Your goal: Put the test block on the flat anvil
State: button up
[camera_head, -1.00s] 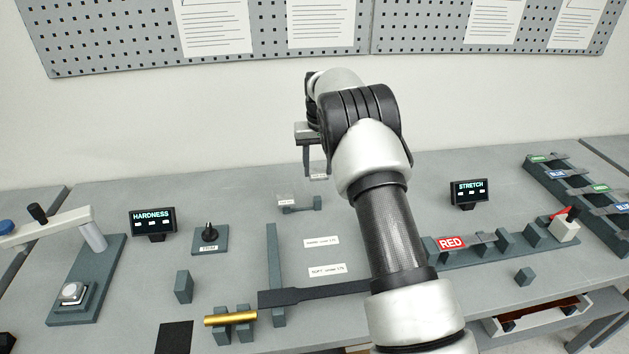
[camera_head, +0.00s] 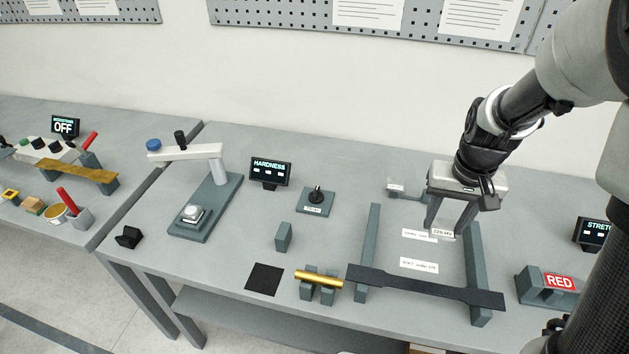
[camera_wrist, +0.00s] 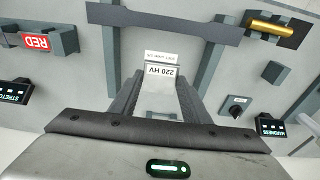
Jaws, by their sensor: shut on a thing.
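My gripper (camera_head: 445,228) is shut on the test block (camera_head: 443,233), a pale grey piece whose label reads 220 HV. It holds the block over the right part of the bench, above paper labels and between two long dark rails. In the wrist view the block (camera_wrist: 161,82) sits between the fingers (camera_wrist: 160,92), label readable. The hardness tester (camera_head: 222,200) stands to the left with a pale lever arm. A silver seat, which looks like the flat anvil (camera_head: 193,214), is on its base, well left of my gripper.
A dark dumbbell-shaped bar (camera_head: 425,288) lies across the rails. A gold cylinder (camera_head: 318,279) rests on small supports. A grey block (camera_head: 283,237), a black pad (camera_head: 263,280) and a knob on a plate (camera_head: 315,200) stand between tester and gripper. The HARDNESS display (camera_head: 269,173) is behind.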

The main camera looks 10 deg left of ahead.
aim_at(191, 210)
jog(key=j, duration=3.2)
